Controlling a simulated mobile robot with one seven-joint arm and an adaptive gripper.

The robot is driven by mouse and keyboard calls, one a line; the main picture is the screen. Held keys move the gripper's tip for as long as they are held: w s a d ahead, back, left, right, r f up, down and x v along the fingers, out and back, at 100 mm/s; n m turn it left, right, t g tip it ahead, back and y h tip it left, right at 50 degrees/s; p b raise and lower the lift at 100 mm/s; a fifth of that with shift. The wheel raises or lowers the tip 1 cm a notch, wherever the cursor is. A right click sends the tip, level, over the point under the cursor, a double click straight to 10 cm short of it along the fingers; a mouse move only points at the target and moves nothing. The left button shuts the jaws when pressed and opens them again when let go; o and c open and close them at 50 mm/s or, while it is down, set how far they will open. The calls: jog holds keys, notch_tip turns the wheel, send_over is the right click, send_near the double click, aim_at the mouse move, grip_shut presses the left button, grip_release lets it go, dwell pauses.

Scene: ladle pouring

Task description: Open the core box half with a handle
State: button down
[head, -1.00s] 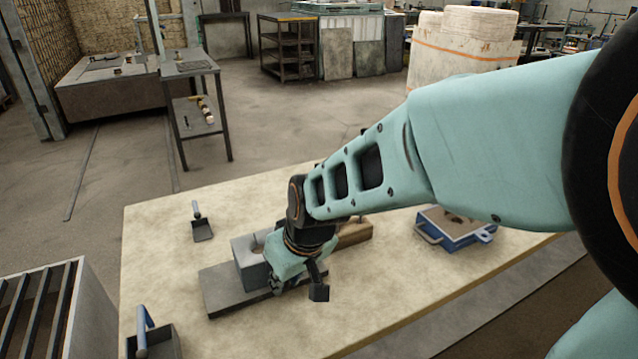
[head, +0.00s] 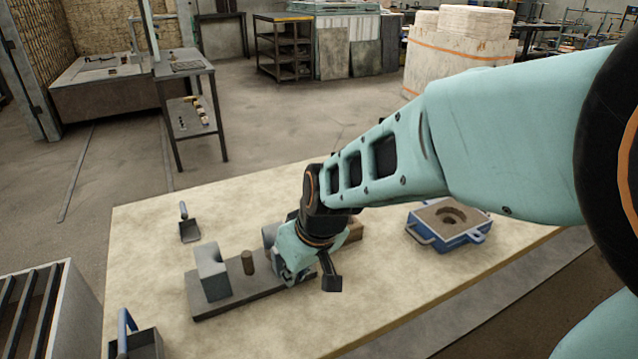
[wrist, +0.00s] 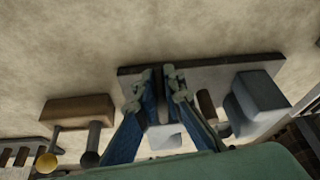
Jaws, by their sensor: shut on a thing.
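The core box stands apart as two grey halves on a dark base plate (head: 215,308). The left half (head: 212,275) stands near the plate's left end; in the wrist view it is the grey block (wrist: 258,95) at right. A brownish core (head: 248,263) stands upright between the halves; it also shows in the wrist view (wrist: 207,105). My gripper (head: 288,278) is shut on the right half (head: 269,234), apparently by its handle, which the fingers hide. In the wrist view, my gripper (wrist: 167,75) has its fingers close together, with part of that half (wrist: 165,136) between them.
A brown block (head: 355,228) sits just behind my wrist; two rods show near it in the wrist view. A blue moulding flask (head: 447,224) lies at right. A small scoop (head: 190,230) and a blue-handled container (head: 136,343) are at left. The table's front is clear.

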jog(key=shift+d, duration=0.1)
jog(key=c, duration=2)
grip_release()
jog(key=shift+c, duration=0.2)
